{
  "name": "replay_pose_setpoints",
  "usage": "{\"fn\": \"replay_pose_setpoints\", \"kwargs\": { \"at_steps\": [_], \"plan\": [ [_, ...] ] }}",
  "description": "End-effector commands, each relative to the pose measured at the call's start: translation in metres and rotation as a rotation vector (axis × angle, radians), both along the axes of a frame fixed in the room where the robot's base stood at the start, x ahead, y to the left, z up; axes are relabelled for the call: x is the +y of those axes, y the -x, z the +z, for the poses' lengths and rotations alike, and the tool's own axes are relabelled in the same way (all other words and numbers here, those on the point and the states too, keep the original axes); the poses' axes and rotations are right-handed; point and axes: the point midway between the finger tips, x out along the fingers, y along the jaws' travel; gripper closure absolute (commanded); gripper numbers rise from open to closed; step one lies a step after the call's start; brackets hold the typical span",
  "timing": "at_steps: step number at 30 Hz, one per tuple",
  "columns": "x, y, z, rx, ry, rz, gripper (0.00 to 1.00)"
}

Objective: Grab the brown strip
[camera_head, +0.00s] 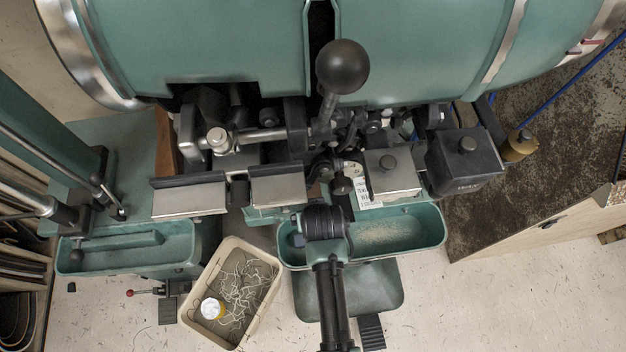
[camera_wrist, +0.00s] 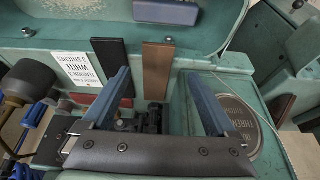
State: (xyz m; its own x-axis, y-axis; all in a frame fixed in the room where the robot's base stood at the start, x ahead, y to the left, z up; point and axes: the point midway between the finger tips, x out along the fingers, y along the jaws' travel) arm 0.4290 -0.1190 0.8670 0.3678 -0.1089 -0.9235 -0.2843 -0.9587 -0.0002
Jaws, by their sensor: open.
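The brown strip (camera_wrist: 157,72) stands upright against the green machine face in the wrist view. My gripper (camera_wrist: 156,76) is open, with one blue finger on each side of the brown strip in the picture. The fingers appear apart from it, but I cannot tell how far past their tips it lies. In the head view my dark arm end hangs over the front trough, and I cannot make out the brown strip there.
A black strip (camera_wrist: 110,62) stands just left of the brown one, close to my left finger. A white label (camera_wrist: 77,50) is further left. A round plate (camera_wrist: 240,125) lies at right. A bin of thread scraps (camera_head: 240,285) and a green trough (camera_head: 415,240) are near.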

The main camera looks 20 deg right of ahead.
Motion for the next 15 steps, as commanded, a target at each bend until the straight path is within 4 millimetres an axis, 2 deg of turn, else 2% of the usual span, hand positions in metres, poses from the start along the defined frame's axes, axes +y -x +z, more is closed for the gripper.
{"fn": "replay_pose_setpoints", "kwargs": {
  "at_steps": [7,15],
  "plan": [
    [-0.007,-0.006,-0.029,0.002,-0.001,-0.001,0.07],
    [-0.007,-0.009,-0.036,0.0,0.0,0.0,0.07]
  ]
}}
